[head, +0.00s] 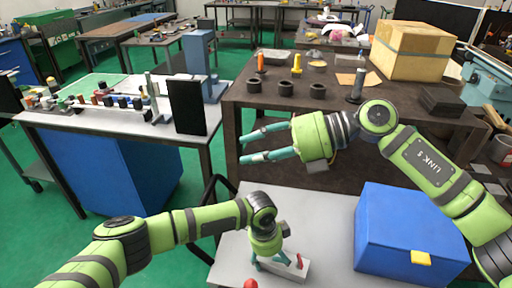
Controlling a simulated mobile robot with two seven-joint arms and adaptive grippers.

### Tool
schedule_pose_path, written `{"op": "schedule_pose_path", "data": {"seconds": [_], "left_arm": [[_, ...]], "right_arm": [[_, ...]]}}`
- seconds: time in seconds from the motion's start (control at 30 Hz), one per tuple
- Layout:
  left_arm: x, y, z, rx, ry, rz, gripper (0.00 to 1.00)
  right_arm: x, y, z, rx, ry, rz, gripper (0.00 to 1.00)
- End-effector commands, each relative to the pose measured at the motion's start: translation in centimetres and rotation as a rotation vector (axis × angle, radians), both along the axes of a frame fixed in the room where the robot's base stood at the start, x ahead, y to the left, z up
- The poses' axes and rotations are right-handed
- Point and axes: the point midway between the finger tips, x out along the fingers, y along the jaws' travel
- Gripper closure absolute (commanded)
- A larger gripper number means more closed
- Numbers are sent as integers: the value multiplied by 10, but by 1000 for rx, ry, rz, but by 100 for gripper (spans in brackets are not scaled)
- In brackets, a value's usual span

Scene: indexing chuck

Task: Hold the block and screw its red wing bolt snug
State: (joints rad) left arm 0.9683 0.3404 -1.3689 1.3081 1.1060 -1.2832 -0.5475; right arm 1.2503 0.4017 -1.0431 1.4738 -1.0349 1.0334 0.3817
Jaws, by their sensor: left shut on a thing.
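The pale grey block (295,271) is low in the head view, on or just above the light grey table. My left gripper (277,264) reaches down over it from above and is shut on it. A small red part (299,261), likely the wing bolt, shows at the block's right side. How deep it sits in the block cannot be told. My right gripper (243,147) is open and empty. It points left, higher in the picture and well apart from the block.
A blue box (412,230) with a yellow tab stands right of the block on the light grey table (330,222). Another red piece (251,284) shows at the bottom edge. A dark workbench (330,108) behind holds black rings, orange and yellow pieces and a cardboard box (412,50).

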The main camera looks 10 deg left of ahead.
Motion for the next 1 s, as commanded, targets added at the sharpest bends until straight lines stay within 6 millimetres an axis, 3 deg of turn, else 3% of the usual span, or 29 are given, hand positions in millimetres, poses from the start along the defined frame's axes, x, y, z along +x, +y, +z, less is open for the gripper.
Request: {"op": "schedule_pose_path", "data": {"seconds": [0.5, 0.63, 0.73, 0.83, 1.0], "left_arm": [[-2, -1, -2, 0, 4, -3, 66], [-2, -1, -2, 0, 3, -2, 66], [-2, -1, -2, 0, 3, -2, 66], [-2, -1, -2, 0, 3, -2, 66], [-2, -1, -2, 0, 3, -2, 66]], "right_arm": [[1, 2, 4, 21, 6, -6, 61], [0, 2, -3, -19, 4, 2, 61], [-3, -2, -26, -149, 5, 22, 61], [-3, -16, -63, -381, 9, 30, 61], [7, -69, -121, -855, 13, -43, 61]]}}
